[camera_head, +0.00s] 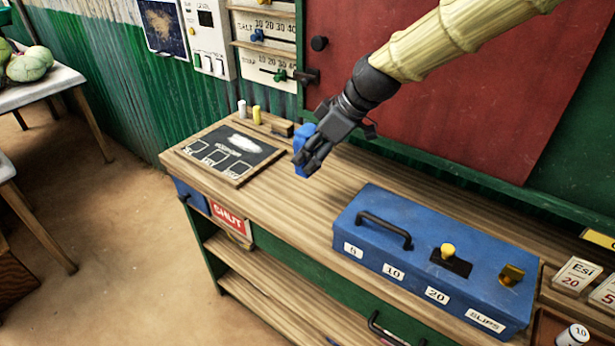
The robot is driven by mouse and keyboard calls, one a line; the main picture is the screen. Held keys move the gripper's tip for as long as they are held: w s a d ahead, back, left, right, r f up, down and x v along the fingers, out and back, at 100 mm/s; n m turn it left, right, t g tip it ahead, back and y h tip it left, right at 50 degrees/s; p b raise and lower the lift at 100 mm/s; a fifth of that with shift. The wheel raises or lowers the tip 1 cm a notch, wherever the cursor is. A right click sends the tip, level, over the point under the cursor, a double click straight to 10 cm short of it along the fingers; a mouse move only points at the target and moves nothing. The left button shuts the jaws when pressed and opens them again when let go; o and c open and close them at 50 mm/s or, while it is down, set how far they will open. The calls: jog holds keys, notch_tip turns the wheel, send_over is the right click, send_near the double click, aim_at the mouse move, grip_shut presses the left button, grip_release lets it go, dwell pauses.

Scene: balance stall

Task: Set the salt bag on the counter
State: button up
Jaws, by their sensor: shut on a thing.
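My gripper (314,153) reaches in from the upper right and is shut on a small blue block-like bag, which I take to be the salt bag (302,136). The dark fingers hide part of the bag, and no label on it can be read. The bag looks upright, between the chalkboard slate and the blue box. It is over the wooden counter (290,207); I cannot tell whether its base touches the wood.
A chalkboard slate (233,150) lies on the counter's left end, with white and yellow chalk pieces (256,115) behind it. A blue metal box (432,262) with a black handle fills the right part. Price cards (577,275) stand far right. Bare wood lies between slate and box.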

aim_at(312, 174)
jog(key=s+f, duration=0.2)
jog(key=shift+s+f, duration=0.1)
jog(key=shift+f, duration=0.25)
jog(key=w+f, duration=0.1)
jog(key=f, duration=0.2)
jog(key=shift+w+a, duration=0.15)
jog(key=shift+w, duration=0.2)
jog(key=shift+f, duration=0.25)
jog(key=shift+s+f, duration=0.2)
jog(key=shift+s, duration=0.1)
jog(key=shift+f, duration=0.95)
jog(key=shift+w+f, duration=0.15)
jog(key=shift+f, duration=0.1)
jog(key=shift+s+r, duration=0.1)
jog(key=shift+s, duration=0.1)
jog(key=o, duration=1.3)
